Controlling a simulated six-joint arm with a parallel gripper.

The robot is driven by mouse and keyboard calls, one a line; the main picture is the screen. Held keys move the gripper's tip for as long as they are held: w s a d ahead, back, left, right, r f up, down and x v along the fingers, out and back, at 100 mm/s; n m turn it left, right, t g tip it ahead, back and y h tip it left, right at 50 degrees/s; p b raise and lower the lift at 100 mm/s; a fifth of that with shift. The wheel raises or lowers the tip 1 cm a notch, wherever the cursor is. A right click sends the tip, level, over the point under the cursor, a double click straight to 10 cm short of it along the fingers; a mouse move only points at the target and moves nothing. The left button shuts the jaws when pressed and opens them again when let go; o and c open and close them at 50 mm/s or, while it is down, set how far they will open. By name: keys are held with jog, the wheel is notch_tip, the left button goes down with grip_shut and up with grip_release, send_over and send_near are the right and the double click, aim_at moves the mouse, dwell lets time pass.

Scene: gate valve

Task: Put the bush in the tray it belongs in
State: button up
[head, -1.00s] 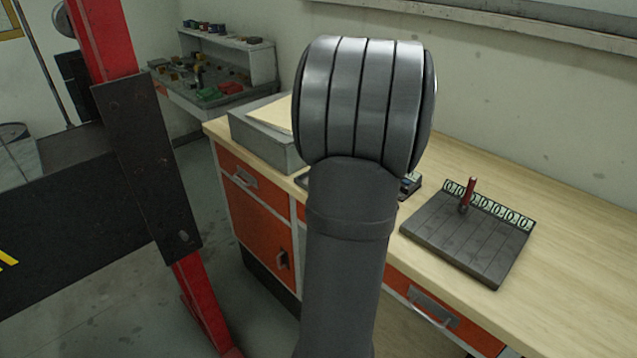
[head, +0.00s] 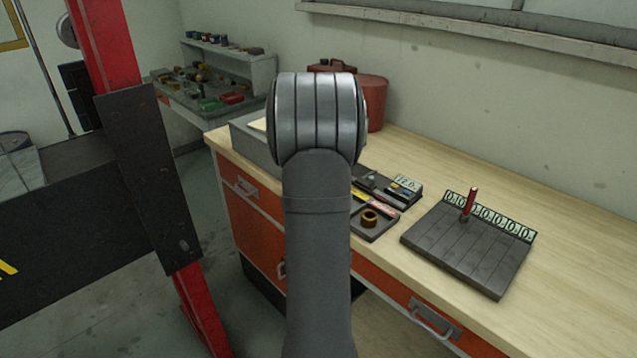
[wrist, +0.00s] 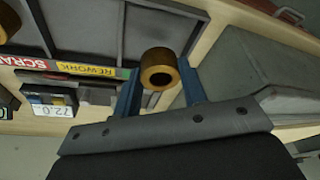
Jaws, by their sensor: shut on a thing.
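My gripper (wrist: 160,88) is shut on a brass bush (wrist: 158,68), a short hollow cylinder held between two blue fingers in the wrist view. Beyond it lie dark trays. The one labelled REWORK (wrist: 95,40) in yellow is just behind and left of the bush. The one with a red SCRAP label (wrist: 22,64) is further left and cut by the frame edge. In the head view another brass bush (head: 370,217) sits in a dark tray (head: 388,228). My arm hides the gripper and the held bush there.
A gauge with a 72.0 display (head: 406,183) lies behind the trays, also in the wrist view (wrist: 60,108). A slotted dark board (head: 465,245) with number cards and a red upright pin (head: 470,203) is to the right. A grey box (wrist: 240,75) stands beside the gripper.

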jog(key=shift+f, duration=1.95)
jog(key=shift+f, duration=0.15)
jog(key=o, duration=0.9)
jog(key=shift+c, duration=0.2)
jog(key=v, duration=1.2)
